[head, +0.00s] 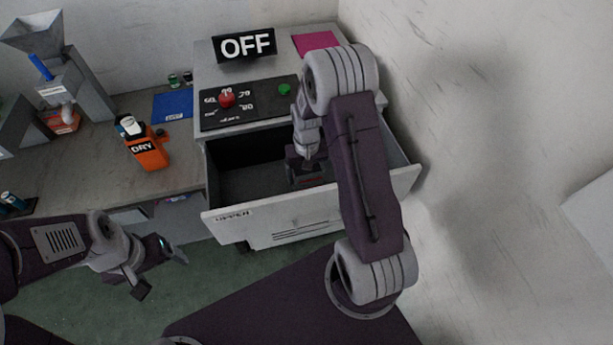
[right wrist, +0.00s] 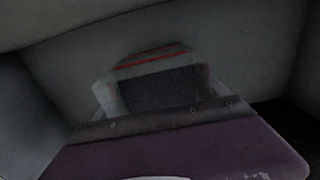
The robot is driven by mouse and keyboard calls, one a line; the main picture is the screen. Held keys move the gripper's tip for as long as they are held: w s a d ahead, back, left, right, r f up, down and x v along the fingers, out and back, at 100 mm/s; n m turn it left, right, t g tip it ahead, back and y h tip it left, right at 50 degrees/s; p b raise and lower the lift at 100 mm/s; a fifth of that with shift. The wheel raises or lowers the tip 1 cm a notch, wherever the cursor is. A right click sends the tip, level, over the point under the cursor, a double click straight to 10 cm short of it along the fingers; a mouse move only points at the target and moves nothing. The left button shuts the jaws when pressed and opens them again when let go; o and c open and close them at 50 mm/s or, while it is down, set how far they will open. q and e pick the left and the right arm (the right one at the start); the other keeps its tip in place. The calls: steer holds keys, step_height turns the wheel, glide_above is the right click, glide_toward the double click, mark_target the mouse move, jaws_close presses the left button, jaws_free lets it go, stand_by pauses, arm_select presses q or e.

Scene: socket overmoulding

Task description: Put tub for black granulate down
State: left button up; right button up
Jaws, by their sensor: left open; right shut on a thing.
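The tub for black granulate (right wrist: 118,88) shows in the right wrist view as a pale grey container with red lines and a dark inside, close beyond my purple gripper body. In the head view only a small dark and red part of it (head: 312,181) shows, inside the open upper drawer (head: 270,220). My right gripper (head: 304,172) reaches down into the drawer and is shut on the tub. Its fingertips are mostly hidden. I cannot tell whether the tub touches the drawer floor. My left gripper (head: 163,272) is open and empty, left of the drawer over the green floor.
Above the drawer are a black control panel (head: 250,103), an OFF sign (head: 245,46) and a magenta sheet (head: 314,42). A wall (head: 470,150) stands close on the right.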

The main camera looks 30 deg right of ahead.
steer(key=shift+f, duration=0.9)
steer(key=o, duration=1.9)
steer(key=shift+f, duration=0.15)
step_height(320, 180, up, 12)
steer(key=shift+r, duration=0.2)
